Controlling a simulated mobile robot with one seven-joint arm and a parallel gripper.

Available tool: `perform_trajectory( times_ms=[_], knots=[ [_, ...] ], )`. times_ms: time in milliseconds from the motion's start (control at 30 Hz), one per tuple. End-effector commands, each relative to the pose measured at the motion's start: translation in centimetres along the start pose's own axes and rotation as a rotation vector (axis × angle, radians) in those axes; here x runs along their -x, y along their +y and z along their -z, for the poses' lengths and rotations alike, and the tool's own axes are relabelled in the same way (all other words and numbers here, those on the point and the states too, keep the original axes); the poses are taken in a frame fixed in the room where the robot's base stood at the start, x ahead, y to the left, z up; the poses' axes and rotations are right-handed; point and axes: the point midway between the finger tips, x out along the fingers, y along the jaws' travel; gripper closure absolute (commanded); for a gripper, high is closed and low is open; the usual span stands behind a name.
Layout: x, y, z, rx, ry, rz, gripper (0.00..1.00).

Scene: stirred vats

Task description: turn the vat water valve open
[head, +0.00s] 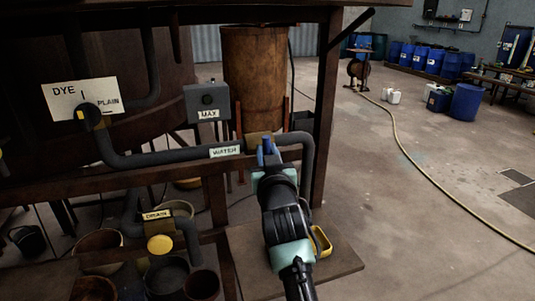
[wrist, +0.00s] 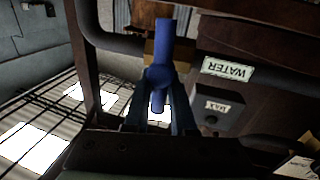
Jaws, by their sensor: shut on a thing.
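The water valve has a blue lever handle (head: 266,147) on a brass-coloured body (head: 256,137), set in the dark pipe just right of the WATER label (head: 226,151). In the wrist view the blue handle (wrist: 164,38) stands upright in the picture, across the line of the pipe. My gripper (head: 268,165) reaches up to the valve from the front and hides part of it. In the wrist view my gripper's fingers (wrist: 160,95) lie on either side of the handle's round hub, shut on the handle.
A DYE/PLAIN selector (head: 88,113) is at the left and a grey MAX box (head: 207,101) above the pipe. A yellow DRAIN knob (head: 160,244) and several buckets are below. A wooden post (head: 325,110) stands close right of the valve. Open floor with a hose (head: 420,165) lies right.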

Motion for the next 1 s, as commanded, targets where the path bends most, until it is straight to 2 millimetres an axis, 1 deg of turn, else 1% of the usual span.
perform_trajectory(
  times_ms=[33, 267, 1000],
  knots=[
    [0.01, -0.05, -0.4, 0.025, 0.001, 0.0, 1.0],
    [0.05, -0.23, -0.6, 0.189, 0.033, -0.001, 1.0],
    [0.2, -0.85, -0.96, 0.88, 0.168, -0.001, 1.0]
  ],
)
